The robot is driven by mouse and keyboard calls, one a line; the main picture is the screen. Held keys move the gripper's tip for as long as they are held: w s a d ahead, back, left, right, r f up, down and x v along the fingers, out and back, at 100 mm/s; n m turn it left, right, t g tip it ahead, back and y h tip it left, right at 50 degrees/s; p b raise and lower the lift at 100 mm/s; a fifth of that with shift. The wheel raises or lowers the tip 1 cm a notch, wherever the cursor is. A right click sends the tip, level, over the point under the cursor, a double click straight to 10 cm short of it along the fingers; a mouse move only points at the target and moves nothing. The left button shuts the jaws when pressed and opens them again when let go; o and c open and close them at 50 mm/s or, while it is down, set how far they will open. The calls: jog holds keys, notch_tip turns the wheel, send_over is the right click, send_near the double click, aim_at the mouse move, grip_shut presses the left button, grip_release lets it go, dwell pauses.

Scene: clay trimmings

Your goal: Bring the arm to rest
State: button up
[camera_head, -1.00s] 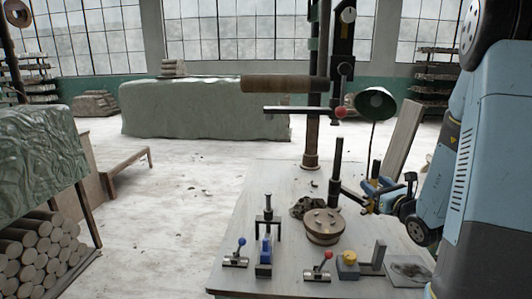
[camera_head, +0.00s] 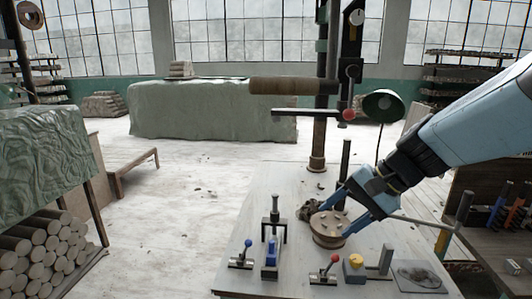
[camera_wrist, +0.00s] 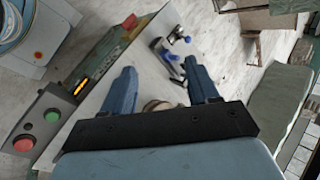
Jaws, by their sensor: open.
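My blue gripper (camera_head: 335,221) is open over the worktable (camera_head: 235,220), reached by my light blue arm from the right. In the head view its fingers overlap a round wooden pot-like block (camera_head: 327,231) with pegs on top. I cannot tell whether they touch it. In the wrist view the two fingers (camera_wrist: 158,68) stand wide apart, and a tan round thing (camera_wrist: 157,105) shows between them, partly hidden by the black gripper bar. Nothing is seen gripped. A dark clump (camera_head: 309,209) lies just left of the block.
A press column (camera_head: 320,130) with a horizontal roller (camera_head: 285,86) and a green lamp (camera_head: 383,103) rise behind the gripper. Small clamps with a blue knob (camera_head: 248,243) and red knob (camera_head: 335,257) stand at the front. A bench (camera_head: 500,245) is at right.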

jog(key=s+d+r+n+t+h, duration=0.3)
jog(key=s+d+r+n+h, duration=0.2)
jog(key=d+n+h, duration=0.1)
jog(key=shift+d+r+n+h, duration=0.15)
jog(key=shift+d+n+h, duration=0.35)
jog(key=shift+d, duration=0.65)
